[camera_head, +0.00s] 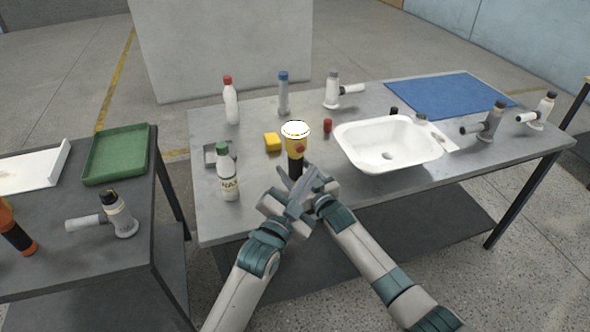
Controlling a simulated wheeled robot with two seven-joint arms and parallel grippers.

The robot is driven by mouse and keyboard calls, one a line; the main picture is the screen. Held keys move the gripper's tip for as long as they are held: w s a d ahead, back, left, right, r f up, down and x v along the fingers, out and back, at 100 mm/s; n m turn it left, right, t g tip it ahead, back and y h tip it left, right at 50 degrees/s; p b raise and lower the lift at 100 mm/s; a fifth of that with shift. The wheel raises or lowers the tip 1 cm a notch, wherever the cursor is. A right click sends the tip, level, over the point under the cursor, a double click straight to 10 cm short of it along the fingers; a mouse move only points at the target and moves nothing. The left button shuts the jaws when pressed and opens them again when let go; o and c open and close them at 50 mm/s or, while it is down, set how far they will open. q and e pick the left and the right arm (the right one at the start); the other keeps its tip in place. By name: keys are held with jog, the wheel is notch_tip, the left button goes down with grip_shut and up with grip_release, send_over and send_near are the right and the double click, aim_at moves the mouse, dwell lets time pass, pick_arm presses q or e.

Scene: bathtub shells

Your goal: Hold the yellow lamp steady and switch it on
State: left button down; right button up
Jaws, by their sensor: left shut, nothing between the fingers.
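The yellow lamp (293,141) is upright near the front middle of the grey table. It has a bright white round top, a red button on its front and a black handle below; I cannot tell whether the top is glowing. My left gripper (305,180) is in front of the handle and below the button, shut with nothing in it. My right gripper (286,176) is beside the lower handle, its fingers crossing close to the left gripper. The overlap hides the handle's lower end and whether the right fingers close on it.
A white bottle with a green cap (229,178) stands left of the lamp, and a yellow block (272,142) lies near it. A white basin (351,130) is to the right. Bottles stand behind. A blue mat (445,94) lies at the back right. A side table (140,220) stands left.

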jog(key=shift+s+d, duration=0.1)
jog(key=v, duration=1.1)
jog(key=shift+s+d, duration=0.15)
jog(key=shift+s, duration=0.2)
dwell(0.4)
